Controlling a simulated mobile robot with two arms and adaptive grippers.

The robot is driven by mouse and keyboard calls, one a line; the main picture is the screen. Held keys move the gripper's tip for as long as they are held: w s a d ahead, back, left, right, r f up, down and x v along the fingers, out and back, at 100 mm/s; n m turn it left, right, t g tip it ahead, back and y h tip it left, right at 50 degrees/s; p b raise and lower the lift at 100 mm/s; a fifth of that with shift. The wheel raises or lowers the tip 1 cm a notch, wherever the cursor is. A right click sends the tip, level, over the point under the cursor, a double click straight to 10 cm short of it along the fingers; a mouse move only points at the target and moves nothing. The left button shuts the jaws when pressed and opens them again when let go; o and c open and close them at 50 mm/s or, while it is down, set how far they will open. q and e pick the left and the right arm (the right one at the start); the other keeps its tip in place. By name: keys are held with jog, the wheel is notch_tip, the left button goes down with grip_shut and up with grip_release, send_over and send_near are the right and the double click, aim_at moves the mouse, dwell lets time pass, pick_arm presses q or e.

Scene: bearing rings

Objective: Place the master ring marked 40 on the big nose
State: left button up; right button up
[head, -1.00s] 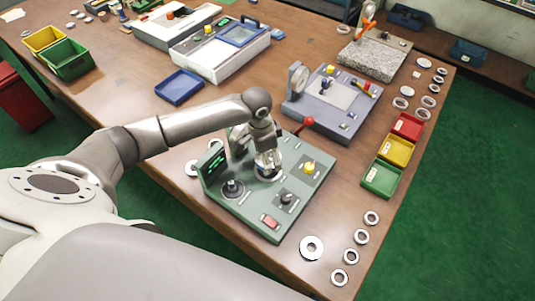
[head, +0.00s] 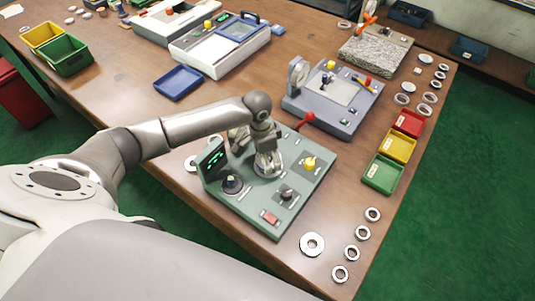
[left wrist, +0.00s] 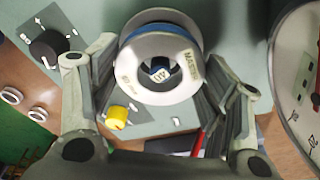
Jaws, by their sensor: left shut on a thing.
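The master ring (left wrist: 125,62), a shiny steel ring with "MASTER" lettering and what looks like a 40, is between the fingers of my left gripper (left wrist: 160,70) in the left wrist view. The gripper is shut on it. A blue band and a second round metal part show directly behind the ring, lined up with it. I cannot tell whether the ring is around the nose or in front of it. In the head view my left gripper (head: 267,160) is low over the green gauge unit (head: 256,212), hiding the nose there. My right gripper is not in view.
Several loose rings lie at the front right, near a large washer (head: 312,244). A grey gauge (head: 334,102) stands behind.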

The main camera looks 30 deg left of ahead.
pick_arm(q)
jog(key=shift+f, duration=0.25)
jog(key=shift+f, duration=0.35)
jog(key=shift+f+b, duration=0.25)
jog(key=shift+b, duration=0.1)
jog(key=o, duration=1.6)
jog(key=r, duration=0.8)
jog(key=s+a+r, duration=0.1)
jog(key=r, duration=0.3)
